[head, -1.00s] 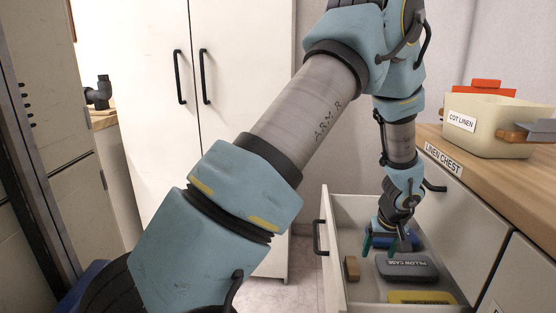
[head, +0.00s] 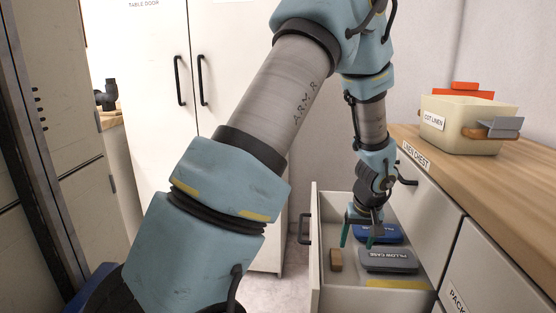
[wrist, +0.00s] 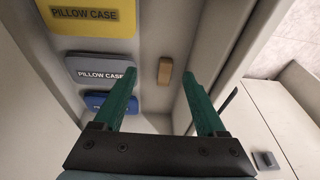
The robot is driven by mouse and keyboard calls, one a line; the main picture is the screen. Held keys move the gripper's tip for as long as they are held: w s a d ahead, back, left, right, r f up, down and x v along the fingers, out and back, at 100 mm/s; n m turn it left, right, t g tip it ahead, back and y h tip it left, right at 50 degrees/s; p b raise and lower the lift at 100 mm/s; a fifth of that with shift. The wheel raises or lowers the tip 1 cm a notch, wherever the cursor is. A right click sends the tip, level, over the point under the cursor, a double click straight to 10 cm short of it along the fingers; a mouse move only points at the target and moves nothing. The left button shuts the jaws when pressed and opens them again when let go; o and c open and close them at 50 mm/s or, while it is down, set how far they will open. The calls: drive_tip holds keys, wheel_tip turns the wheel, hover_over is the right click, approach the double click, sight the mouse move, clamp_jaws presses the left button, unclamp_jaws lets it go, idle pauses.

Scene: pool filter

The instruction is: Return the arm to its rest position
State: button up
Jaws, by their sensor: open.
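My gripper (head: 356,237) hangs from my arm over the open linen chest drawer (head: 437,247), pointing down. In the wrist view its two green fingers (wrist: 160,85) are apart with nothing between them. Below it in the drawer lie a grey pillow case (head: 388,262), a blue packet (head: 380,234) and a yellow pillow case (head: 396,284). A small brown block (head: 336,260) lies at the drawer's left side and also shows in the wrist view (wrist: 165,71), beyond the fingertips.
A cream bin marked COT LINEN (head: 461,122) stands on the wooden counter (head: 500,158) at right. The open drawer sticks out with its handle (head: 305,228) at left. A white cabinet (head: 238,80) stands behind my arm. A narrow strip of floor (head: 296,260) is clear.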

drive_tip(key=a+r, duration=0.3)
drive_tip(key=a, duration=0.4)
drive_tip(key=a+r, duration=0.3)
drive_tip(key=a, duration=0.4)
drive_tip(key=s+a+r+g, duration=0.1)
drive_tip(key=s+a+r, duration=0.4)
drive_tip(key=s+a, duration=0.7)
wheel_tip(320, 180, up, 19)
drive_tip(key=w+a+p, duration=0.1)
drive_tip(key=w+p, duration=0.1)
drive_tip(key=p, duration=1.7)
drive_tip(key=shift+w+a+r+p, duration=0.2)
drive_tip(key=shift+w+a+p, duration=0.05)
drive_tip(key=shift+p, duration=0.1)
drive_tip(key=shift+c, duration=0.3)
